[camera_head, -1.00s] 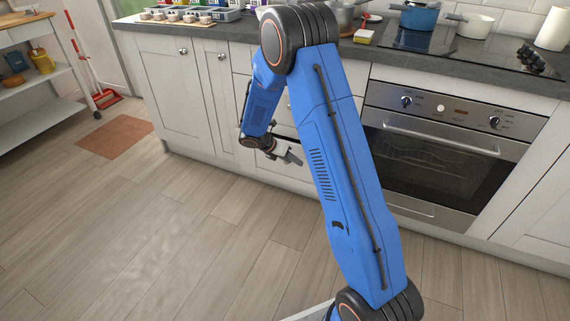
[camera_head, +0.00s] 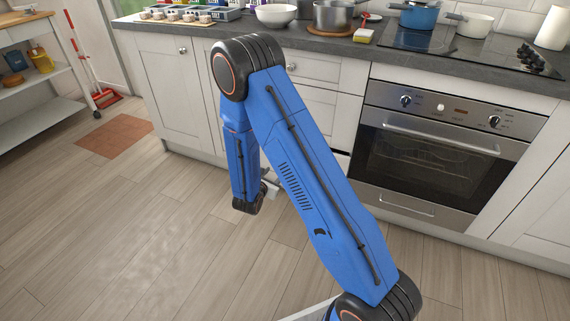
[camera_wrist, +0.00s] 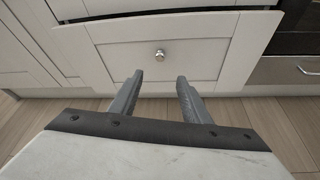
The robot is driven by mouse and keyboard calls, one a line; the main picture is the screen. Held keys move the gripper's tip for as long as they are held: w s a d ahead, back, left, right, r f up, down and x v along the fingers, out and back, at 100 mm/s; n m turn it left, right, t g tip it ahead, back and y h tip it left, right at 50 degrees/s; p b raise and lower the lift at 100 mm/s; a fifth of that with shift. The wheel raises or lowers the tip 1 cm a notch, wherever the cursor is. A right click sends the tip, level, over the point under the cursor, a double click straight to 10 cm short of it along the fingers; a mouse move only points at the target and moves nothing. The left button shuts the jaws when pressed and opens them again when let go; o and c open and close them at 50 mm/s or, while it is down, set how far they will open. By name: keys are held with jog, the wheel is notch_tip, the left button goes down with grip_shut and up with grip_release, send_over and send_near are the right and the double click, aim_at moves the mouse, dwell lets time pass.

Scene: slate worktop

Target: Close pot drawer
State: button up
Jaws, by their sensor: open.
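The pot drawer (camera_wrist: 205,60) is the white bottom drawer with a round metal knob (camera_wrist: 159,55) in the wrist view. A dark gap along its top edge shows it standing somewhat out from the cabinet. In the head view my arm hides most of it. My gripper (camera_wrist: 160,82) is open and empty, its two grey fingers pointing at the drawer front, below the knob in the picture. The fingers appear apart from the front. In the head view my gripper (camera_head: 271,186) is low in front of the drawers, partly hidden by my arm.
An oven (camera_head: 430,150) stands right of the drawers, and white cupboard doors (camera_head: 170,90) are to the left. The worktop (camera_head: 365,57) above carries a steel pot (camera_head: 333,16) and a white bowl (camera_head: 276,14). The wooden floor (camera_head: 150,230) in front is clear.

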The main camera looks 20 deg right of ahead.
jog(key=x, duration=1.7)
jog(key=shift+w, duration=0.1)
grip_shut()
jog(key=w+d, duration=0.3)
jog(key=shift+w+d, duration=0.1)
